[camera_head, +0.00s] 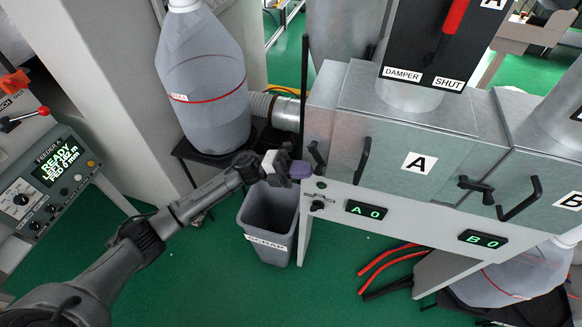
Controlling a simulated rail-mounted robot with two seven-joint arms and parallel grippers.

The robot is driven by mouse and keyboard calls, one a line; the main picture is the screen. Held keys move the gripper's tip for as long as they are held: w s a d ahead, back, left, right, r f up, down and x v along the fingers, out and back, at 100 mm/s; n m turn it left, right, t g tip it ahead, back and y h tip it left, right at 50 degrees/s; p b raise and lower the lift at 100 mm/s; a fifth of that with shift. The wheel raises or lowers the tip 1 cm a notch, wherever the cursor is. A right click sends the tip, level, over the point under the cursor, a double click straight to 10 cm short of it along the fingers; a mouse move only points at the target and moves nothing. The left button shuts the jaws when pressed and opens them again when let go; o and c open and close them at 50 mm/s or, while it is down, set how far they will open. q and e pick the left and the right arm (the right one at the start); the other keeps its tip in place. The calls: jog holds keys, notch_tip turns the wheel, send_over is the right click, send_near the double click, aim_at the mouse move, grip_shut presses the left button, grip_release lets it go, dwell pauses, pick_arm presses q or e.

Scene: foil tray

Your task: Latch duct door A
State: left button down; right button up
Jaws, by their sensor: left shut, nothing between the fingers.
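Duct door A is the grey metal panel with the white "A" label (419,163), right of centre. It looks closed against the housing, though a small gap cannot be ruled out. Its black bar handle (363,160) is on the left part of the panel. A dark latch part (317,157) sits at the door's left edge; its exact position is hard to tell. My right gripper is not in view.
A grey scrap bin (268,243) stands below my left gripper. A large translucent jug (205,90) is behind it. Door B's latch (476,188) and handle (520,200) are to the right. The red damper lever (455,16) is above door A. The green floor in front is mostly clear.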

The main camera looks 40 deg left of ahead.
pick_arm(q)
jog(key=shift+w+d+r, duration=0.1)
jog(key=shift+d+r, duration=0.05)
jog(key=shift+d, duration=0.2)
jog(key=h+b, duration=0.1)
jog(key=b, duration=0.1)
jog(key=d+h+b, duration=0.1)
jog(key=b, duration=0.1)
jog(key=shift+w+d+t+h+b, duration=0.2)
jog(key=shift+w+t+h+b, duration=0.05)
jog(key=shift+t+h+b, duration=0.15)
